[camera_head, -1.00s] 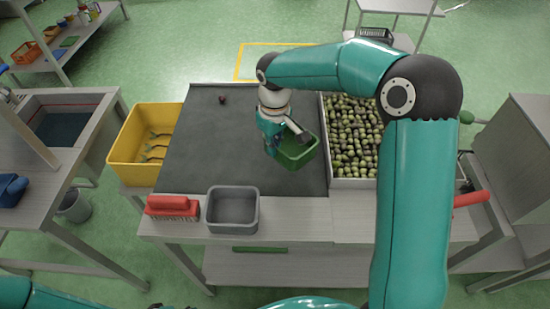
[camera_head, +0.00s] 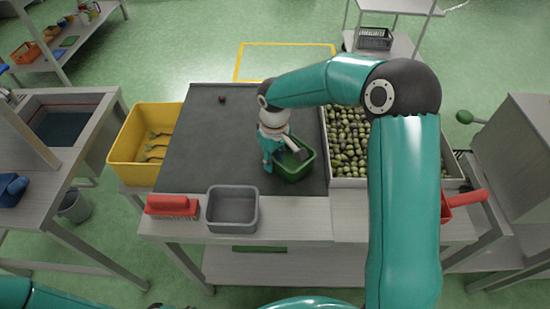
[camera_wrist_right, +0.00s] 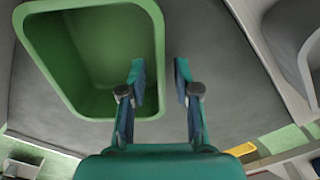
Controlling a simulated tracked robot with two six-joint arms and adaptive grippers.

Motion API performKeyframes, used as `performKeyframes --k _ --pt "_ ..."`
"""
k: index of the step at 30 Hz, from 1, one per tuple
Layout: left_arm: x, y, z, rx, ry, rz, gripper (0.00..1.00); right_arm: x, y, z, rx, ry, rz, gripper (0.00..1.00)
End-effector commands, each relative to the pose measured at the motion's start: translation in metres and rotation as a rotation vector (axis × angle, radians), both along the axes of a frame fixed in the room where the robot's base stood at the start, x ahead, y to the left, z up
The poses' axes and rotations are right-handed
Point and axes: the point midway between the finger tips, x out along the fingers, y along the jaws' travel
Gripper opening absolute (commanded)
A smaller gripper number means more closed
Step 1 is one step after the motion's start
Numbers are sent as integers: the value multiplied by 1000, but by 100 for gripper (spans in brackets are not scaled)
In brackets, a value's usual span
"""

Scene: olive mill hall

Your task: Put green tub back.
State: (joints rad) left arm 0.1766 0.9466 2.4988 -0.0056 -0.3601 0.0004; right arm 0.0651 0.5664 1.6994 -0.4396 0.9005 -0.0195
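The green tub (camera_head: 290,172) appears to stand upright on the dark mat of the table, left of the olive tray; it looks empty inside. In the wrist view the tub (camera_wrist_right: 45,50) fills the upper left. My right gripper (camera_head: 290,150) is at the tub's rim. In the wrist view the right gripper (camera_wrist_right: 160,75) has its fingers apart, one over the inside of the tub and one outside, with the rim between them. A gap shows between the rim and the outer finger. My left gripper is not in view.
The olive tray (camera_head: 325,152) lies right of the mat (camera_head: 215,135). A grey tub (camera_head: 232,226) and a red brush (camera_head: 172,205) sit at the front edge. A yellow crate (camera_head: 120,170) stands left. The mat's left half is mostly clear, with one dark olive (camera_head: 222,99).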

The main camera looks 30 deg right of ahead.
Motion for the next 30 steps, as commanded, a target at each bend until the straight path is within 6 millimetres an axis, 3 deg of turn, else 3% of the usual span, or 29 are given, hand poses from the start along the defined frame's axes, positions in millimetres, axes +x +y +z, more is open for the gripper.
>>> performKeyframes --k 11,24,30 --pt "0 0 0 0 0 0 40 1 0 10 0 -3 0 31" --pt "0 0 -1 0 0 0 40 1 0 90 -1 -6 1 31" --pt "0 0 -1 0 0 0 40 1 0 115 1 -3 1 31"
